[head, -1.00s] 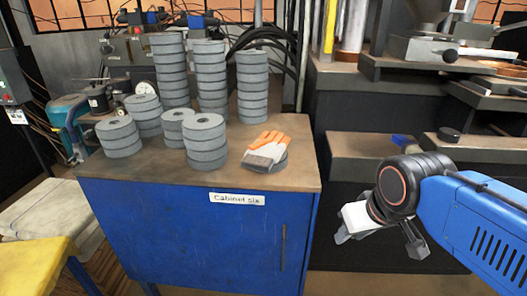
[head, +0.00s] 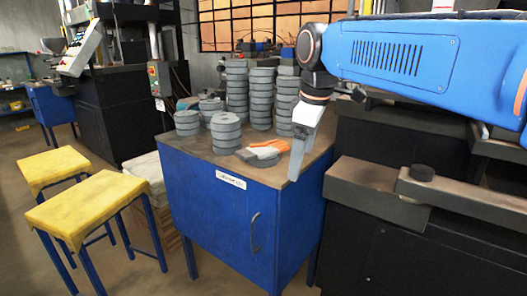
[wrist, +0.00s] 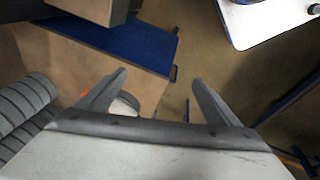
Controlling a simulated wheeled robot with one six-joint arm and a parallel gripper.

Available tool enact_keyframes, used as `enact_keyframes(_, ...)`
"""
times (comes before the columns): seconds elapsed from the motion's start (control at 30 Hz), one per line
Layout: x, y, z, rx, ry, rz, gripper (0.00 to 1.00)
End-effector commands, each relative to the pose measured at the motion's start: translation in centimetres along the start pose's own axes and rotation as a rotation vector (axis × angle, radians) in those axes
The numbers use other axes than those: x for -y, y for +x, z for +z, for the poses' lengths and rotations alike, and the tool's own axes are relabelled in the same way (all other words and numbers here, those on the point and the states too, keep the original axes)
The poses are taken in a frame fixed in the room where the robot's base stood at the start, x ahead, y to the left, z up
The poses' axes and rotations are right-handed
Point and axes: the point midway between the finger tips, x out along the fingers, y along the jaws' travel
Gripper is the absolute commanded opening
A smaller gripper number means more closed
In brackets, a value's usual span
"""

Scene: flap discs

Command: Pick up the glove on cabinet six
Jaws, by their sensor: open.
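The orange and grey-white glove (head: 264,151) lies near the front right of the cabinet top, partly over a grey disc. Cabinet six (head: 215,215) is blue with a brown top and a white label. My gripper (head: 295,176) points down by the cabinet's right side, to the right of the glove in the head view. It is empty and apart from the glove. In the wrist view its two fingers are spread. A bit of orange, likely the glove (wrist: 84,93), shows beside the left finger, which hides part of what lies there.
Stacks of grey flap discs (head: 237,92) stand behind and left of the glove, and show in the wrist view (wrist: 25,105). Black machinery (head: 400,235) is close on the right. Yellow-topped stools (head: 88,205) stand left, with open floor before them.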

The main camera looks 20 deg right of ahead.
Motion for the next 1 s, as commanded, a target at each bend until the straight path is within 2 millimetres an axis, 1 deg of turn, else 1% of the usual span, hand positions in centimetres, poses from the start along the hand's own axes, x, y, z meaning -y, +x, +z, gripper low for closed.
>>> enact_keyframes(0.03, -1.3, -1.0, -1.5, 0.010, -0.066, -0.012, 0.86)
enact_keyframes(0.2, -4.9, -4.1, -5.8, 0.037, -0.317, -0.059, 0.86)
enact_keyframes(0.3, -6.9, -5.6, -8.2, 0.048, -0.466, -0.090, 0.86)
enact_keyframes(0.5, -10.4, -7.8, -12.8, 0.059, -0.754, -0.157, 0.86)
enact_keyframes(0.6, -11.7, -8.5, -14.7, 0.059, -0.876, -0.186, 0.86)
enact_keyframes(0.7, -12.5, -9.0, -16.0, 0.057, -0.970, -0.209, 0.86)
enact_keyframes(0.8, -13.1, -9.3, -16.8, 0.054, -1.033, -0.225, 0.86)
enact_keyframes(0.9, -13.3, -9.3, -17.1, 0.053, -1.065, -0.234, 0.86)
enact_keyframes(1.0, -13.2, -8.5, -17.1, 0.052, -1.076, -0.238, 0.86)
